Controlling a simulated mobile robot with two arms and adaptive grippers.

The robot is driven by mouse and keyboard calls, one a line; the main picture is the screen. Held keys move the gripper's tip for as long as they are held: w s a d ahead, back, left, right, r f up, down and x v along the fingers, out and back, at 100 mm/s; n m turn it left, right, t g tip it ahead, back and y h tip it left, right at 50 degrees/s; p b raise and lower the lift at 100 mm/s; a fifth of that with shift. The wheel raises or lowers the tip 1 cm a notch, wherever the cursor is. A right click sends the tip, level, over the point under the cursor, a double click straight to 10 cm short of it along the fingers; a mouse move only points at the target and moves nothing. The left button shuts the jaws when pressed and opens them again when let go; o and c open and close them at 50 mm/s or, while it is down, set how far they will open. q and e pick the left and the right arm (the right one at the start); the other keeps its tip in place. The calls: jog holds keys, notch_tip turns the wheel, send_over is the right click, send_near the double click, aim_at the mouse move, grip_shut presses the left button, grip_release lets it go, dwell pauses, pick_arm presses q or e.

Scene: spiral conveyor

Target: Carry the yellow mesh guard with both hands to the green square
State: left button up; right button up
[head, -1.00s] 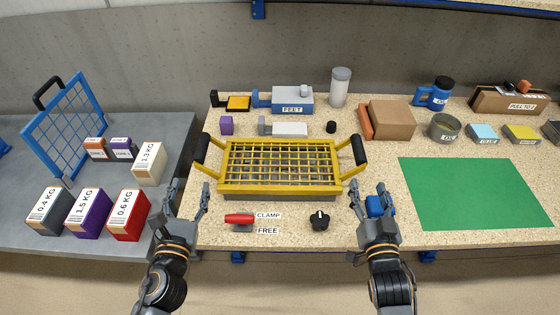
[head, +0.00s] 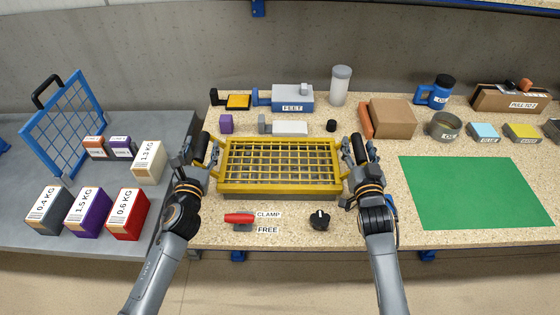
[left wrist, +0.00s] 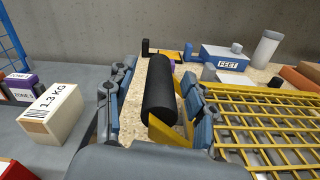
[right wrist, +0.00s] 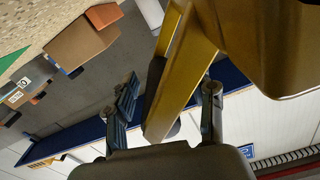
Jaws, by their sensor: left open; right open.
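The yellow mesh guard (head: 280,187) lies on a grey base on the speckled table, with a black-gripped handle at each end. It also shows in the left wrist view (left wrist: 265,120). My left gripper (head: 203,152) is open, its fingers on either side of the left black handle (left wrist: 159,88). My right gripper (head: 358,152) is open at the right handle; in the right wrist view the yellow handle bar (right wrist: 172,85) stands between its fingers (right wrist: 165,110). The green square (head: 478,192) lies flat on the table to the right and is empty.
A red clamp lever (head: 239,218) and a black knob (head: 319,219) sit in front of the guard. A cardboard box (head: 393,119) and a grey tin (head: 445,126) stand behind, between guard and green square. Weight boxes (head: 88,212) stand on the grey table at left.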

pick_arm(q)
grip_shut()
pick_arm(e)
grip_shut()
